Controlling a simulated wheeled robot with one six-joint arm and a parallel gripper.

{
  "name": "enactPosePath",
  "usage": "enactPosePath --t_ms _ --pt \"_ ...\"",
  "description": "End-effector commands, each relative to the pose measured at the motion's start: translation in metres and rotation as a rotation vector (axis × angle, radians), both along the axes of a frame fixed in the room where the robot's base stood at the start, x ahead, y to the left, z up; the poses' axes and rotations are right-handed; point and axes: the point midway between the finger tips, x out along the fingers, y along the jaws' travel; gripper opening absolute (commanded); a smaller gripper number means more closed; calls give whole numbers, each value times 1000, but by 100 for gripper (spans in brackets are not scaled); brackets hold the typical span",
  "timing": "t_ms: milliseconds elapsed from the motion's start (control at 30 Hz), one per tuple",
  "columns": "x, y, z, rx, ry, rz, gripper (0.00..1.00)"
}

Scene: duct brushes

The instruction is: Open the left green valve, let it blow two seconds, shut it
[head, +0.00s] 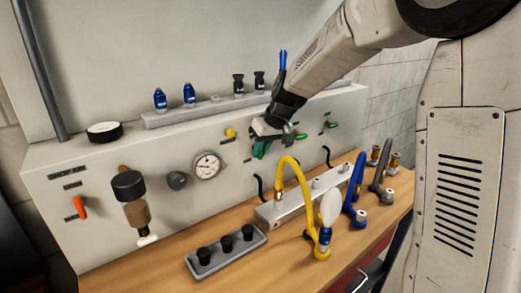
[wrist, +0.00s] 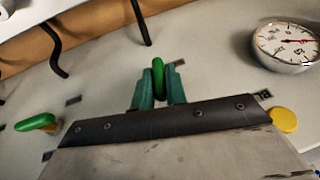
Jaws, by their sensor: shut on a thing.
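The left green valve (head: 261,150) is on the front of the grey panel, right of the round gauge. My gripper (head: 264,143) is at it, and my arm hides part of the valve. In the wrist view, my gripper's two teal fingers (wrist: 159,88) are shut on its green handle (wrist: 159,76), one on each side. The handle points across the line of the neighbouring green handle (wrist: 37,122), which lies sideways. Two more green handles, the middle one (head: 300,136) and the right one (head: 331,125), are further right on the panel.
The gauge (head: 207,166) and a yellow knob (head: 230,133) are close to the held valve. Black hooks (head: 258,187), a yellow hose (head: 298,185) and a metal block (head: 275,212) stand below. An orange handle (head: 79,207) is far left. A black-capped rack (head: 226,252) is on the bench.

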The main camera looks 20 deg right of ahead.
Motion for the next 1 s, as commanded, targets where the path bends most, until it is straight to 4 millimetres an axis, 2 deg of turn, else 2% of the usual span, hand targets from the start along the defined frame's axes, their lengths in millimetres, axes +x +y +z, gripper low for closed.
enactPosePath --t_ms 1000 --pt "2 -7 -6 910 297 -1 0"
